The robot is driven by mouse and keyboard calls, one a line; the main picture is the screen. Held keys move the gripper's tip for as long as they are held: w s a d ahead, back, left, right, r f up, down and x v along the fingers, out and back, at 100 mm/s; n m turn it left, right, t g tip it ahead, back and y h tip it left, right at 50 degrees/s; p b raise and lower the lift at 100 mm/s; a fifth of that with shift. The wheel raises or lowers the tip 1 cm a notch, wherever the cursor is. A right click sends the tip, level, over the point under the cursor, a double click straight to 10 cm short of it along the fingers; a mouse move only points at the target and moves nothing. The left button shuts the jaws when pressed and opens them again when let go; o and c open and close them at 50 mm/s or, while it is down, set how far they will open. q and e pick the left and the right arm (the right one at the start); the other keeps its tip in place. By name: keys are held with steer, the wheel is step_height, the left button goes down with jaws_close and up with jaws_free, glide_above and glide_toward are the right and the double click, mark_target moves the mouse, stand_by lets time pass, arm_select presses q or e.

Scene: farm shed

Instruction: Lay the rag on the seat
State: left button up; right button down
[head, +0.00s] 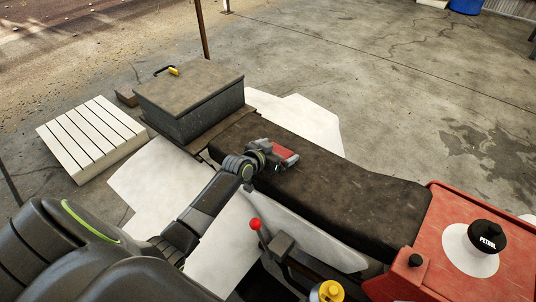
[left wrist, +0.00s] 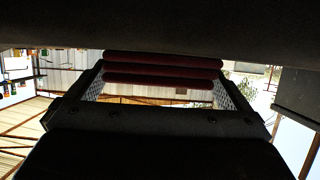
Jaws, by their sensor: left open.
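The rag (head: 281,150) is red and folded, and shows at my left gripper over the middle of the long dark seat (head: 340,178). My left gripper (head: 287,157) is open, low over the seat, with the rag at its fingers. In the left wrist view the folded layers of the rag (left wrist: 160,68) lie just under a dark surface, which looks like the seat (left wrist: 160,30). Whether the rag touches the fingers or rests fully on the seat is hard to tell. The gripper hides part of the rag. My right gripper is out of view.
A grey lidded box (head: 190,115) stands at the seat's far left end. A red tank with a black petrol cap (head: 487,237) is at the right end. A red-knobbed lever (head: 255,224) rises in front. A white slatted pallet (head: 90,140) lies left.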

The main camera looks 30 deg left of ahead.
arm_select(q)
steer(key=v, duration=1.2)
stand_by(0.3)
steer(key=shift+f, duration=0.1)
